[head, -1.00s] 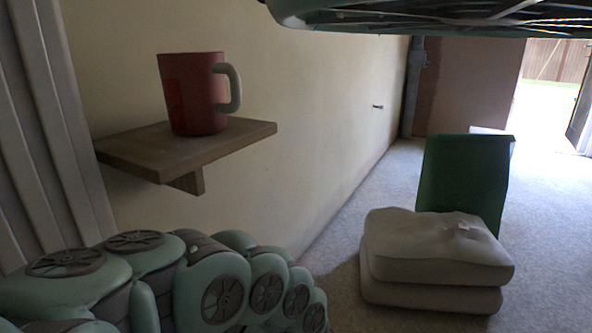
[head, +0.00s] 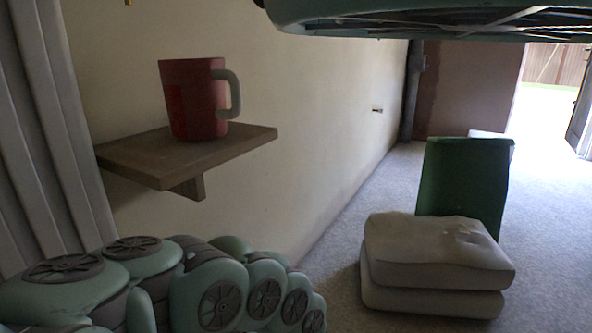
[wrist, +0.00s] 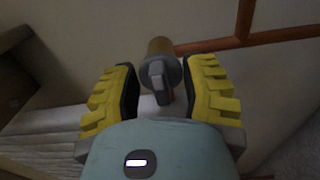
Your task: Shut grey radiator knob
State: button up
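In the wrist view, the grey radiator knob (wrist: 160,78) has a raised bar grip and sits on a brass-coloured valve body (wrist: 160,46). My gripper (wrist: 161,72) has two yellow-padded fingers with dark inner faces. It is open, with one finger on each side of the knob and visible space between each finger and the knob. The knob's bar looks roughly upright in this view. In the head view, the knob and my gripper are not in view. A pale ribbed radiator (head: 50,130) stands at the left edge.
Copper pipes (wrist: 243,40) run behind the valve. In the head view, a wooden shelf (head: 150,176) holds a red mug (head: 192,100), above my teal arm. Stacked pale cushions (head: 435,250) and a green panel (head: 463,185) stand on the carpet at right.

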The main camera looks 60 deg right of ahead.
jog(key=s+d+b, duration=0.1)
jog(key=s+b, duration=0.1)
jog(key=s, duration=1)
dwell(0.5)
